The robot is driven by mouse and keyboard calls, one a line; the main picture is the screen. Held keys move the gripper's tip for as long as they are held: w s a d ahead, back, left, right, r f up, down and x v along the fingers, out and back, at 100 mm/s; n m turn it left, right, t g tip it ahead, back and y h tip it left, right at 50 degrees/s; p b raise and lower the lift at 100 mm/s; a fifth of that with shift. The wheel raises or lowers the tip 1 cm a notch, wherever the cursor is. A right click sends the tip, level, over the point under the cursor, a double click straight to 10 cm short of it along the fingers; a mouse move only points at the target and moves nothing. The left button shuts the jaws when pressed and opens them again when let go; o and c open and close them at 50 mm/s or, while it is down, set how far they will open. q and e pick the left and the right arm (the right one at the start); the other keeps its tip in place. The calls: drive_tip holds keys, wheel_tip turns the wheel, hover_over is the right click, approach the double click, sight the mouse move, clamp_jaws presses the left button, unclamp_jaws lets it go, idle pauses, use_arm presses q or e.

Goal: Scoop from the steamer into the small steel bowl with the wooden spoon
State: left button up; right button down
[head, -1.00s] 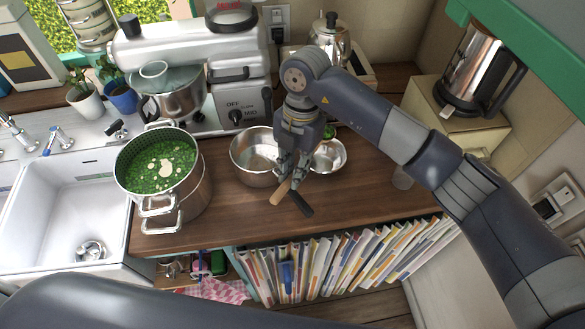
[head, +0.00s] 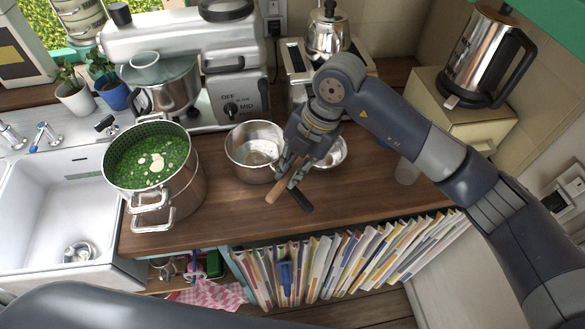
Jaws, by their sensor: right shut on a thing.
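The steamer (head: 112,177) is a tall steel pot with a perforated rim, full of green pieces with pale slices on top. My right gripper (head: 291,175) is shut, pointing down over the counter. A light wooden handle (head: 279,191), which looks like the wooden spoon's, sticks out at its fingertips; the spoon's other end is hidden. A black handle (head: 301,200) lies close beside it; what it belongs to is hidden. The smaller steel bowl (head: 334,155) is just behind and right of the gripper, partly covered by it. My left gripper is out of view.
A larger steel bowl (head: 252,152) stands left of the gripper. A mixer (head: 180,45) and a kettle (head: 327,32) stand behind. A glass (head: 407,171) is to the right. Books (head: 330,265) fill the shelf below. The counter between steamer and larger bowl is clear.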

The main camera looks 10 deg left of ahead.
drive_tip(key=shift+s+d+f+t+y+b, duration=0.1)
drive_tip(key=shift+d+f+t+y+b, duration=0.25)
drive_tip(key=shift+b, duration=0.55)
drive_tip(key=shift+d+t+y+b, duration=0.1)
drive_tip(key=shift+y+b, duration=0.35)
drive_tip(key=shift+b, duration=0.4)
drive_tip(key=shift+r+y+b, duration=0.1)
drive_tip(key=shift+y+b, duration=0.3)
drive_tip(key=shift+b, duration=0.1)
drive_tip(key=shift+r, duration=0.15)
